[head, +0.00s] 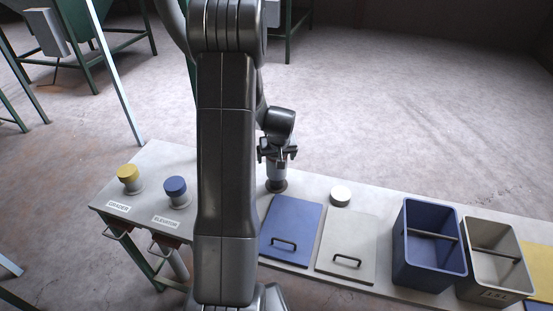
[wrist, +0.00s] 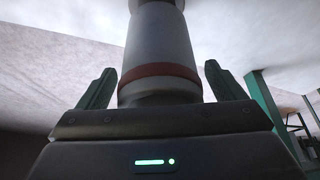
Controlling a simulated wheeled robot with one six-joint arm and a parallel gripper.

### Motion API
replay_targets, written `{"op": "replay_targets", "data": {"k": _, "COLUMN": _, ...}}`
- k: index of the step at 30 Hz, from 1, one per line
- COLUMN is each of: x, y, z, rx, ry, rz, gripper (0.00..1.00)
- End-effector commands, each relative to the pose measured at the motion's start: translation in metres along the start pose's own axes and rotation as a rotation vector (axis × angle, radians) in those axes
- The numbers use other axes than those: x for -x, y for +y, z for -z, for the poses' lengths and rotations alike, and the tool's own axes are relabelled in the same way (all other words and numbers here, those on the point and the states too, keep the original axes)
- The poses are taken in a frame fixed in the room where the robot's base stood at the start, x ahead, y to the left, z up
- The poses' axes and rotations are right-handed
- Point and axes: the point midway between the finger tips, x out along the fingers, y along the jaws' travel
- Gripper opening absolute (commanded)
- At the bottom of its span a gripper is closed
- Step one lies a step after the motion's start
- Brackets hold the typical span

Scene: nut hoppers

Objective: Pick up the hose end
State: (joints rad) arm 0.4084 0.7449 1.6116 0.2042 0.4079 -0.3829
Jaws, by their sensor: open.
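In the wrist view the grey cylinder (wrist: 161,45) with a dull red band fills the space between my fingers. My gripper (head: 277,153) is open around its upper part in the head view. In the wrist view my gripper (wrist: 161,85) has one finger on each side of the cylinder, with only slim gaps. Whether either finger touches it, I cannot tell. My arm hides part of the bench to the left.
The bench (head: 395,196) holds a yellow knob (head: 127,173), a blue knob (head: 176,187), a white round cap (head: 341,194), a blue lid (head: 290,225) and a grey lid (head: 349,240). A blue bin (head: 430,276) and a grey bin (head: 493,290) stand right.

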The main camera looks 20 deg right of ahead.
Motion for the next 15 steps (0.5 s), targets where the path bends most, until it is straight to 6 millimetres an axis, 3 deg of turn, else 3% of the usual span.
{"op": "replay_targets", "data": {"k": 12, "x": -0.0118, "y": 0.0000, "z": -0.0003, "rx": 0.001, "ry": 0.000, "rz": 0.000, "gripper": 0.89}}
{"op": "replay_targets", "data": {"k": 15, "x": -0.0118, "y": 0.0000, "z": -0.0003, "rx": 0.000, "ry": 0.000, "rz": 0.000, "gripper": 0.70}}
